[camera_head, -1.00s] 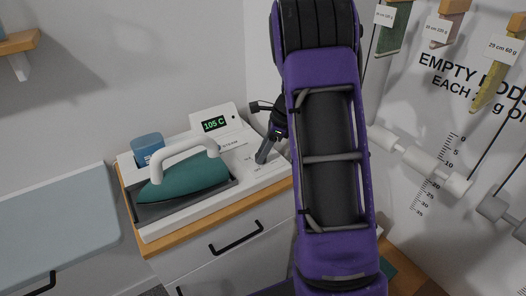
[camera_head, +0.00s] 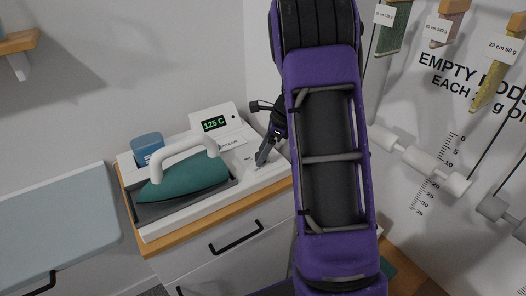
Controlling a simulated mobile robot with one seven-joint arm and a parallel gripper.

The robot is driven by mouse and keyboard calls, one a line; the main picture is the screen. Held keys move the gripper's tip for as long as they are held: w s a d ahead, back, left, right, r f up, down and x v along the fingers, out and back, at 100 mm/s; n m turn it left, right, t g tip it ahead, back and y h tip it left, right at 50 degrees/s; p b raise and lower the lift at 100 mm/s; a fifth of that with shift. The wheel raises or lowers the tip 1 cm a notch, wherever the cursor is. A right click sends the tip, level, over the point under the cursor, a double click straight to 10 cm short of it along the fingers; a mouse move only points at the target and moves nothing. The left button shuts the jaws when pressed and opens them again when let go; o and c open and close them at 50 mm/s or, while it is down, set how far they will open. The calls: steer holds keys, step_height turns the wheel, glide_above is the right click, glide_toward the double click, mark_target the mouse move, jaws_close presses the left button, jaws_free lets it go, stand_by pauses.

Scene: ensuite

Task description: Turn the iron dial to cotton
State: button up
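The iron (camera_head: 186,176) is teal with a white handle and rests on a dark plate in a white base station (camera_head: 158,228). A small display (camera_head: 213,124) at the back of the station reads 125 C in green. My gripper (camera_head: 262,160) is at the right end of the station, pointing down at its top surface. The dial is hidden or too small to make out under the fingers, and its markings cannot be read. I cannot tell whether the fingers are shut on it. My purple arm covers the area right of the station.
A blue container (camera_head: 147,147) stands behind the iron. The station sits on a cabinet with a wooden top and drawers with black handles (camera_head: 236,237). A pale board (camera_head: 58,228) is at the left. Hanging samples and white weights (camera_head: 420,160) are along the right wall.

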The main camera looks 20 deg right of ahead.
steer(key=v, duration=1.7)
steer(key=shift+r, duration=0.15)
steer(key=shift+d, duration=0.15)
